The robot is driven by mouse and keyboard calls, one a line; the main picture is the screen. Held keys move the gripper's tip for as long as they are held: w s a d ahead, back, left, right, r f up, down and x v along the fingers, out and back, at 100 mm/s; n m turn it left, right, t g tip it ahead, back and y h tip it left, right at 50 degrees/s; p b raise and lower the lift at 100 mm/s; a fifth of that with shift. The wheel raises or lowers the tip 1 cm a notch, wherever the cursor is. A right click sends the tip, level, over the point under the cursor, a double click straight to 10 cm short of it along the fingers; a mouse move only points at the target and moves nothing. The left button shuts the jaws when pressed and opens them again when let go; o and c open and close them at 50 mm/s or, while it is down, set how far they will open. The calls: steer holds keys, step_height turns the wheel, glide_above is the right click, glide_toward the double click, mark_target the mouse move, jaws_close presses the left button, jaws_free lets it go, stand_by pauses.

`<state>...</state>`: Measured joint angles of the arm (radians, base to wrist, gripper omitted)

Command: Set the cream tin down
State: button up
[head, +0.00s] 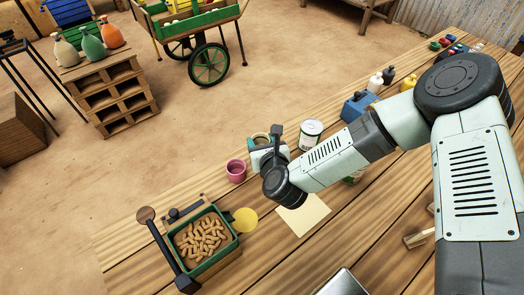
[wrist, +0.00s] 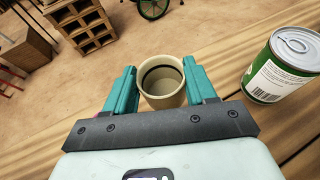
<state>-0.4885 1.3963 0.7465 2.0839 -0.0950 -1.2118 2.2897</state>
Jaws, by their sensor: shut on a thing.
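The cream tin (wrist: 164,99) is an open, round, cream-coloured container with a dark line inside its rim. My gripper (wrist: 162,82) has its two teal fingers closed on either side of the tin, which is upright or nearly so. In the head view my gripper (head: 263,147) is over the far part of the plank table (head: 340,249). The tin (head: 261,137) shows only in part there, behind the gripper. I cannot tell whether its base touches the table.
A green-labelled can (wrist: 283,69) stands to the right of the tin; it also shows in the head view (head: 311,134). A pink cup (head: 236,171) is to the left. A green tray of brown pieces (head: 203,238), a yellow disc (head: 246,220) and a pale sheet (head: 304,215) are nearer.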

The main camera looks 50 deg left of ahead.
steer(key=shift+f, duration=2)
steer(key=shift+f, duration=0.1)
steer(key=o, duration=1.4)
steer(key=shift+o, duration=0.2)
steer(key=v, duration=1)
steer(key=shift+s+d+f, duration=0.1)
steer(key=shift+s+d, duration=0.2)
steer(key=shift+d, duration=0.05)
